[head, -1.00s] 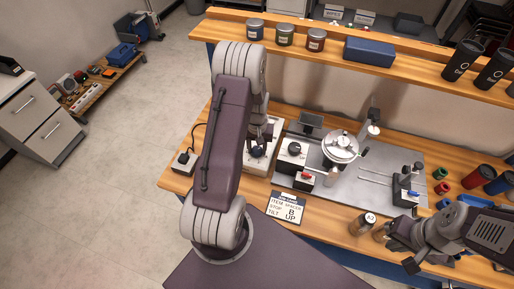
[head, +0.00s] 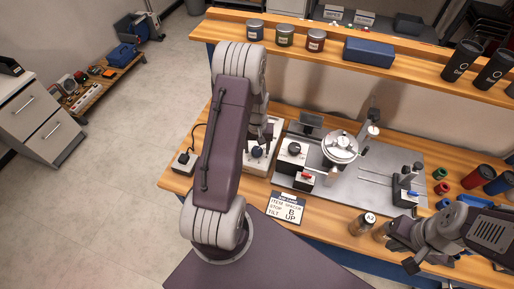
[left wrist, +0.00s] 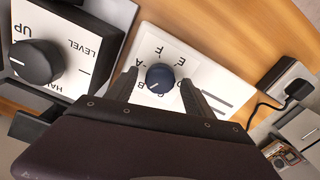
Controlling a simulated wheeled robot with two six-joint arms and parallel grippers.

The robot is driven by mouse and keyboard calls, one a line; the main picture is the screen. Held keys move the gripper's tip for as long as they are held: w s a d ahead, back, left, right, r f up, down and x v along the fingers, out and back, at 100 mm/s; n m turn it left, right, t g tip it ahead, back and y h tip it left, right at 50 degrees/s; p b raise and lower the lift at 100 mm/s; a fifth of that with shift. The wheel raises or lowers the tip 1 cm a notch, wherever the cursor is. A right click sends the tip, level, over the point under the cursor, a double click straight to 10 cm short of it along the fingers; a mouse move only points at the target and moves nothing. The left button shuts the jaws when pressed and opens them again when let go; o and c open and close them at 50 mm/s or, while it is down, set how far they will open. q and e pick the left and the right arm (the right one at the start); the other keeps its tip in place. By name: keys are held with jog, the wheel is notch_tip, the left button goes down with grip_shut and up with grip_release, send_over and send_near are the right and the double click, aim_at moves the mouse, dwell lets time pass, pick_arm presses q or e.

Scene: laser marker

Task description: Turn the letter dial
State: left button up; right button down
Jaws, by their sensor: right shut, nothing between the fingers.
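The letter dial is a dark blue round knob (left wrist: 160,78) on a white plate (left wrist: 200,68) printed with letters. Its pale pointer mark faces the lower left in the left wrist view, near a letter that looks like B. In the head view the knob (head: 257,152) shows just below my left gripper (head: 262,133). In the left wrist view my left gripper (left wrist: 157,90) is open, one finger on each side of the knob, with gaps visible; its height above the plate is unclear. My right gripper (head: 398,252) is shut and empty at the lower right, away from the dial.
A black LEVEL knob (left wrist: 37,62) on a white box stands beside the dial plate. A job card (head: 287,208) reads spacer, stop B, tilt up. A round metal fixture (head: 340,147) stands right.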

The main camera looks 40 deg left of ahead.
pick_arm(q)
notch_tip(320, 180, up, 9)
jog(key=shift+b, duration=0.4)
notch_tip(320, 180, up, 7)
jog(key=p, duration=0.7)
send_over(257, 150)
